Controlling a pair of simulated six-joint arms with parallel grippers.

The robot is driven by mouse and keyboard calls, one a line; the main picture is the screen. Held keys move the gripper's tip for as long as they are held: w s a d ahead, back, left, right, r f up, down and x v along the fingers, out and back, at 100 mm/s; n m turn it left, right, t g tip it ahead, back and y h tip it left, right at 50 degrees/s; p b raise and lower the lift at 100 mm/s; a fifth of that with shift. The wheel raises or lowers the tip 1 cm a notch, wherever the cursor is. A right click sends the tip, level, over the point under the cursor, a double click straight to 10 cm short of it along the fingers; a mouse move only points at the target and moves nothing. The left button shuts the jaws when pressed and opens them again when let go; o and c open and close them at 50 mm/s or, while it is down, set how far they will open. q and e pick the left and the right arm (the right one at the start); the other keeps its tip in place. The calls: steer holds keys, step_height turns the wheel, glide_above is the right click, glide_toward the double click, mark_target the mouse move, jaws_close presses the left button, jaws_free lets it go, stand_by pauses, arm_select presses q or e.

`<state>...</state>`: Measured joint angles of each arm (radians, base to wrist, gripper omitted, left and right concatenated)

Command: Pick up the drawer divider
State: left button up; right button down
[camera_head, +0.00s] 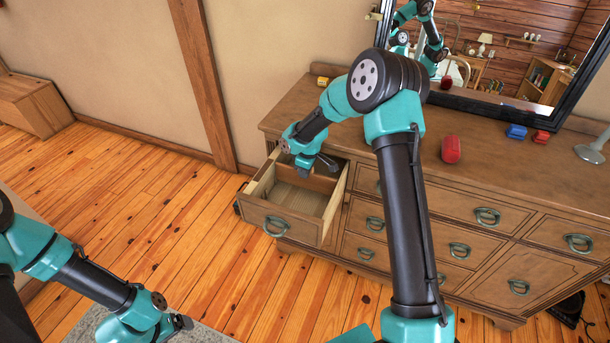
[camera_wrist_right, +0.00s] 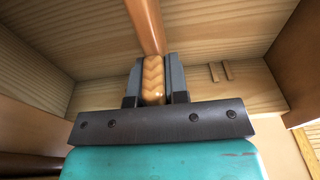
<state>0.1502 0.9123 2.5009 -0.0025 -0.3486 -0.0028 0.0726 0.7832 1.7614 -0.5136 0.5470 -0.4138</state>
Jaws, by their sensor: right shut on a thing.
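The drawer divider is a reddish-brown wooden board (camera_head: 321,184) standing crosswise inside the open top-left drawer (camera_head: 267,207). In the right wrist view it shows edge-on as a narrow orange-brown strip (camera_wrist_right: 146,27) running up from my gripper. My right gripper (camera_head: 303,172) reaches down into the drawer and is shut on the divider. In the wrist view the two dark fingers (camera_wrist_right: 153,82) flank a tan piece with a chevron pattern. How far the divider sits above the drawer floor is hard to tell. My left gripper (camera_head: 182,322) is low at the left, away from the drawer; its jaw opening is unclear.
The drawer juts from a wooden dresser (camera_head: 500,190) with a mirror (camera_head: 490,55) behind it. On its top are a red object (camera_head: 451,149), a blue block (camera_head: 516,131), a smaller red block (camera_head: 541,136) and a yellow block (camera_head: 323,81). The wooden floor left of the drawer is clear.

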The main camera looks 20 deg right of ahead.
step_height(320, 180, up, 16)
stand_by(0.3)
steer(key=shift+r, duration=0.1)
stand_by(0.5)
